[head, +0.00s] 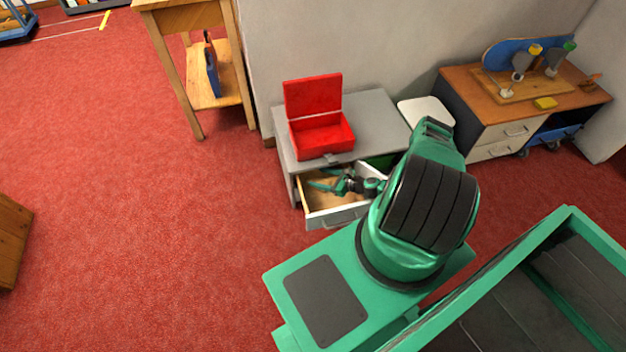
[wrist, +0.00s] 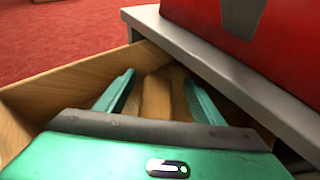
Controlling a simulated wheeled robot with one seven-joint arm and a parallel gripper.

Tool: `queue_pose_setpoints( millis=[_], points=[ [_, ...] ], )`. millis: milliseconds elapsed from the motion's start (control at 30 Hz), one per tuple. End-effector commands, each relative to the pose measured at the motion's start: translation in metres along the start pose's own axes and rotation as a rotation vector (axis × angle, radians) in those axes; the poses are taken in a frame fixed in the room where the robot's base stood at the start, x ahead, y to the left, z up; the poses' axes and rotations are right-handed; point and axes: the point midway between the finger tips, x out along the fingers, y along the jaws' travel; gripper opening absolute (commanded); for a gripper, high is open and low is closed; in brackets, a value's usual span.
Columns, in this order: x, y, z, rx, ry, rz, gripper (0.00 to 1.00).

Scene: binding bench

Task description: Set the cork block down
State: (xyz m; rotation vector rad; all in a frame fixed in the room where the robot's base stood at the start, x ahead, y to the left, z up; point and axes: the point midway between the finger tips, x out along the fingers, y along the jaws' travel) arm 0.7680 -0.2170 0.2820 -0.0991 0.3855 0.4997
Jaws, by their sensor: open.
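My gripper (head: 325,181) is over the open drawer (head: 336,219) of the grey cabinet. In the wrist view my gripper (wrist: 159,80) has its two green fingers spread apart, inside the drawer's outline. A brown block (wrist: 156,98), which looks like the cork block, lies between the fingers on the drawer floor, with a gap to each finger. Its near end is hidden behind my gripper's body. I cannot make the block out in the head view.
An open red box (head: 321,136) stands on the grey cabinet top (head: 377,115) beside the drawer. A wooden table (head: 226,85) stands to the left. A low cabinet with a wooden top (head: 468,81) stands at the right.

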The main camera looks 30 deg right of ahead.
Motion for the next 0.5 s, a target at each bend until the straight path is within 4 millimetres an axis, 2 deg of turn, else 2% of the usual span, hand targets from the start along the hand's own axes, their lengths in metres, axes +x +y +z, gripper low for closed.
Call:
queue_pose_setpoints(
  millis=[300, 500],
  points=[
    [-0.064, -0.001, 0.0, 0.002, 0.0, -0.003, 0.62],
    [-0.09, -0.001, 0.0, 0.001, 0.001, -0.002, 0.62]
  ],
)
